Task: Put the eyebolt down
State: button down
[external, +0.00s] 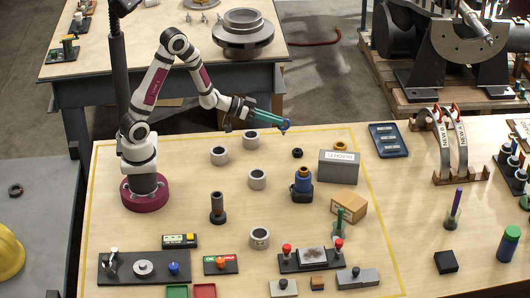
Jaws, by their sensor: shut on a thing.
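My gripper (285,125) is at the end of the arm, above the back middle of the wooden table, with teal-green fingers. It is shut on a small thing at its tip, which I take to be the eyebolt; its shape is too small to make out. The held thing is above the table, behind a small black ring (297,153) and clear of the grey rings. No other eyebolt can be made out for certain.
A grey labelled box (338,167), a cardboard box (348,207) and a blue tray (388,140) are to the right. Bare wood lies between them.

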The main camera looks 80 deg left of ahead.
jog(key=w+d+r+h, duration=0.1)
jog(key=w+d+r, duration=0.1)
jog(key=d, duration=0.9)
jog(key=w+d+r, duration=0.1)
jog(key=d+r, duration=0.2)
jog(key=d, duration=0.7)
jog(key=s+d+f+m, duration=0.1)
jog(key=s+d, duration=0.4)
jog(key=d, duration=0.3)
jog(key=s+d+f, duration=0.2)
jog(key=s+d, duration=0.4)
jog(key=d, duration=0.2)
jog(key=w+a+f, duration=0.2)
jog(key=w+f, duration=0.1)
jog(key=f, duration=0.2)
jog(key=w+a+f, duration=0.3)
jog(key=f, duration=0.2)
jog(key=w+a+f, duration=0.2)
jog(key=w+f, duration=0.2)
jog(key=f, duration=0.1)
jog(key=shift+a, duration=0.15)
jog(key=shift+f, duration=0.25)
